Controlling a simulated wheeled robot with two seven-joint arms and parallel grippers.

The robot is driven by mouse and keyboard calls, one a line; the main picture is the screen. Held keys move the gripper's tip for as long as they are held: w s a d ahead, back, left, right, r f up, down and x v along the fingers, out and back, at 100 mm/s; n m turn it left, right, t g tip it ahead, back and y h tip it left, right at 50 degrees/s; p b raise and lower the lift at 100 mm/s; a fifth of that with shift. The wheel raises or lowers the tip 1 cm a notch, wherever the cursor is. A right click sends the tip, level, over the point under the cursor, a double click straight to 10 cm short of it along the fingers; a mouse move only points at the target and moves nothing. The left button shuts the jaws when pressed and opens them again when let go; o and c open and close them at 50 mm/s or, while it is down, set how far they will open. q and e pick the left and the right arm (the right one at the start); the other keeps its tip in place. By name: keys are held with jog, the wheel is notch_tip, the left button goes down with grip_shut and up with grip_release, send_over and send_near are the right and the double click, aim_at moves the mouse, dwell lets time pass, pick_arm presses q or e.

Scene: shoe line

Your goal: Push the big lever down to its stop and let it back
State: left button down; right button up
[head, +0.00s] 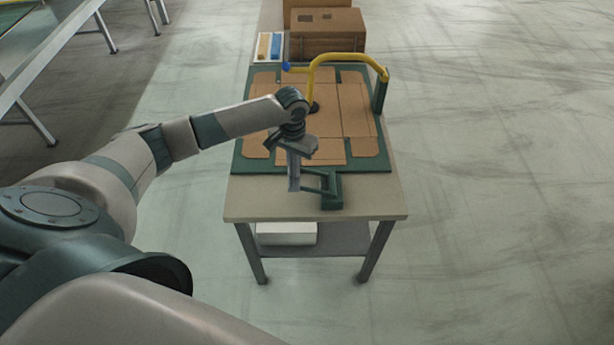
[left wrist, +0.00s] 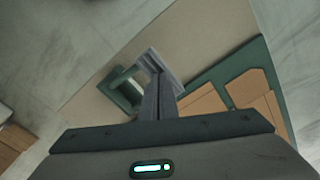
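The big lever is most likely the yellow bent bar (head: 345,58) with a blue knob at its left end. It stands raised over the board and joins a dark green post at the right. A yellow rod hangs from it to a dark round pad on the cardboard. My left gripper (head: 294,182) points down above the table's front, well short of the yellow bar. My right gripper is not in view.
A flat cardboard blank (head: 353,108) lies on a green board (head: 240,155) on the table (head: 380,205). Behind are a white tray (head: 256,50) with blue and yellow pieces and cardboard boxes (head: 325,35). The floor right of the table is clear.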

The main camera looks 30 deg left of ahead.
pick_arm(q)
jog(key=shift+d+f+b, duration=0.15)
jog(key=shift+f+b, duration=0.65)
jog(key=shift+f, duration=1.55)
jog(key=shift+r, duration=0.2)
notch_tip(320, 180, up, 3)
jog(key=p, duration=0.4)
jog(key=shift+r, duration=0.15)
notch_tip(320, 180, up, 6)
jog(key=p, duration=0.6)
notch_tip(320, 180, up, 2)
jog(key=shift+r, duration=0.1)
